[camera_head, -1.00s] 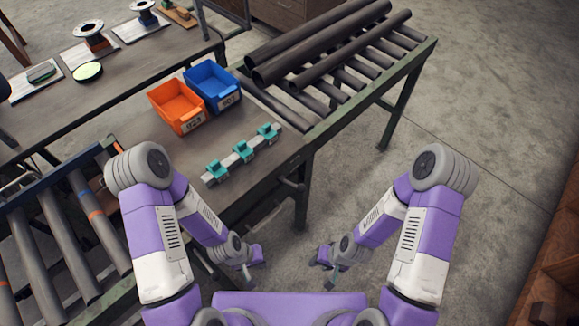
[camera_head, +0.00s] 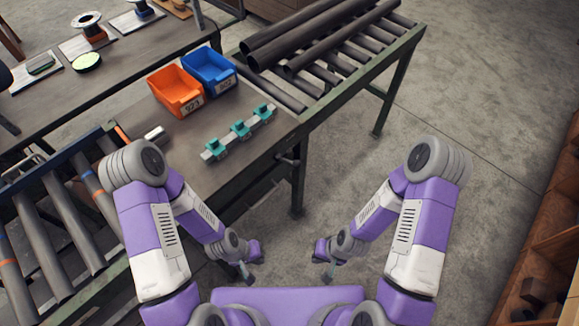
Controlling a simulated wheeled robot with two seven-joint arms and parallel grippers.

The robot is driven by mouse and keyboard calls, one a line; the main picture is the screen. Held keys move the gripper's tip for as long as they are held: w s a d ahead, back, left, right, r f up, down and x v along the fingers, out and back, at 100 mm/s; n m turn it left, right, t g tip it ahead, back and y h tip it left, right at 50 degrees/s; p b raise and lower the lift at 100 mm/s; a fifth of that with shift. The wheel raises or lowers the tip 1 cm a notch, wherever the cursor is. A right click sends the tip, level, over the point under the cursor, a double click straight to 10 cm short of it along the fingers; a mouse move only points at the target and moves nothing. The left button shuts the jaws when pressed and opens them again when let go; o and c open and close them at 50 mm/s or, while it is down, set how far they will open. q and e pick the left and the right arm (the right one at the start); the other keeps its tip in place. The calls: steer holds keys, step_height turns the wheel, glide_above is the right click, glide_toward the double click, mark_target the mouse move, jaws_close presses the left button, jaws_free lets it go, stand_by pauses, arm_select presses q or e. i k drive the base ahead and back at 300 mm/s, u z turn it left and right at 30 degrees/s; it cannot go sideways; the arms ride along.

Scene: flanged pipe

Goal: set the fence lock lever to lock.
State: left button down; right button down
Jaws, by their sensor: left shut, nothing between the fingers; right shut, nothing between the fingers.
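I cannot make out a fence lock lever with certainty. A small dark fitting (camera_head: 287,160) sticks out at the right front edge of the workbench (camera_head: 255,165), and I cannot tell whether it is the lever. A short metal cylinder (camera_head: 154,133) lies at the bench's left side, beside my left arm. My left gripper (camera_head: 248,279) is shut and empty, low in front of the bench and apart from it. My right gripper (camera_head: 329,277) is shut and empty over the floor, to the right of the left one.
A teal clamp row (camera_head: 239,130), an orange bin (camera_head: 176,92) and a blue bin (camera_head: 209,73) sit on the bench. Dark pipes (camera_head: 310,35) lie on the right roller stand. Another roller conveyor (camera_head: 70,215) is at left. Wooden shelving (camera_head: 545,240) stands at right; floor between is clear.

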mark_target(296, 164)
steer(key=k, duration=0.3)
steer(key=u, duration=2.6)
steer(key=k, duration=0.95)
steer(key=z, duration=1.25)
steer(key=i, duration=1)
